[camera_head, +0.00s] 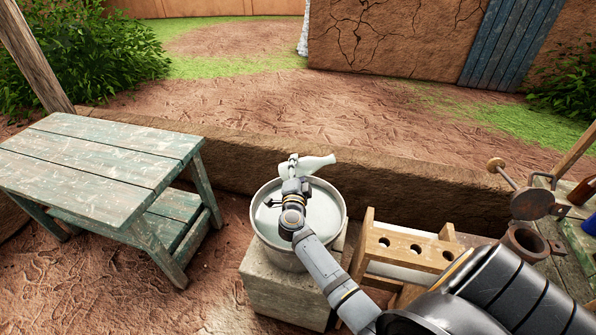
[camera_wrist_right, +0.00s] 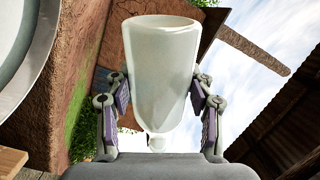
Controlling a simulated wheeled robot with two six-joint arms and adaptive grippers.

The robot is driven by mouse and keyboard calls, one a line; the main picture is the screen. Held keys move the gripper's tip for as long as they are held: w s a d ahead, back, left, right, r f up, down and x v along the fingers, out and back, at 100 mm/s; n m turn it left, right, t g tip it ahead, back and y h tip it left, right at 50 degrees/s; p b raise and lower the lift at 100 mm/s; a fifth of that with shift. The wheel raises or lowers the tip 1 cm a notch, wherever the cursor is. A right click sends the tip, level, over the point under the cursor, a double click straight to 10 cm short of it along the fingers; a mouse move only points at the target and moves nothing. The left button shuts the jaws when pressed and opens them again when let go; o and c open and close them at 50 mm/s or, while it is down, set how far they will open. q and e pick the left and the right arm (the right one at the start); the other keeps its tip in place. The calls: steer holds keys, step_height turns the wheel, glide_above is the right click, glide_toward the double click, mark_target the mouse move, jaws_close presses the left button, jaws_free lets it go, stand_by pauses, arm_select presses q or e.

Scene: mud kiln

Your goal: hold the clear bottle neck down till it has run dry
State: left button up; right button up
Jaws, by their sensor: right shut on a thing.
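The clear bottle (camera_head: 316,163) is whitish and see-through. My right gripper (camera_head: 291,168) is shut on the bottle's body. In the right wrist view the bottle (camera_wrist_right: 163,60) sits between the two fingers of the gripper (camera_wrist_right: 160,105), wide base at the top of the picture, narrowing towards the palm. I cannot tell whether liquid is left in it, and no stream shows. My left gripper is not in view.
The bucket stands on a stone block (camera_head: 283,295). A wooden rack with holes (camera_head: 405,248) is to its right. A green worn table (camera_head: 95,160) stands left. A low mud wall (camera_head: 400,183) runs behind. A bench with metal tools (camera_head: 532,205) and bottles is at the far right.

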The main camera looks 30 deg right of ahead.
steer(key=shift+f+m, duration=0.1)
steer(key=shift+m, duration=1)
